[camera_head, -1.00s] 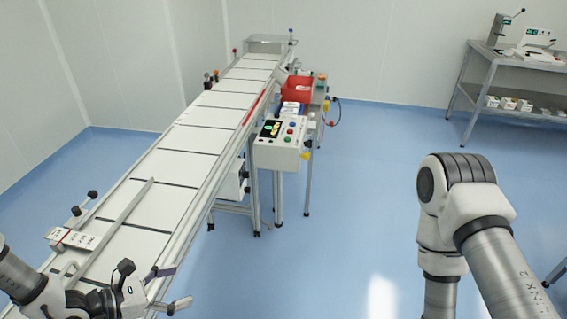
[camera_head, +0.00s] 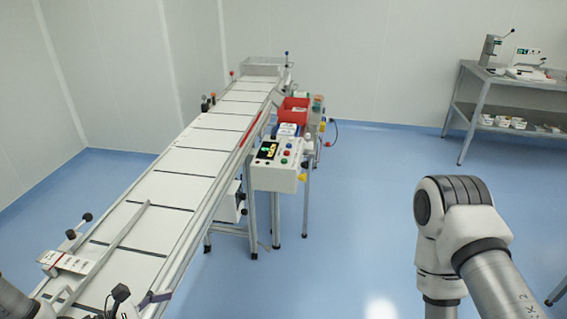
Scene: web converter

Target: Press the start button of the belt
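The belt (camera_head: 165,190) runs from the lower left to the back of the room. A white control box (camera_head: 275,177) stands at its right side, with a lit dark screen (camera_head: 267,150) and several small coloured buttons (camera_head: 286,154). The button labels are too small to read. One finger shows and the rest is cut off; the fingers stood apart in the earlier view. My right arm is at the right, its gripper out of view.
A red bin (camera_head: 293,108) stands behind the control box. A metal guide bar (camera_head: 122,232) and a small labelled block (camera_head: 63,262) lie at the near belt. A shelf table (camera_head: 478,108) with devices stands at the back right. The blue floor between is clear.

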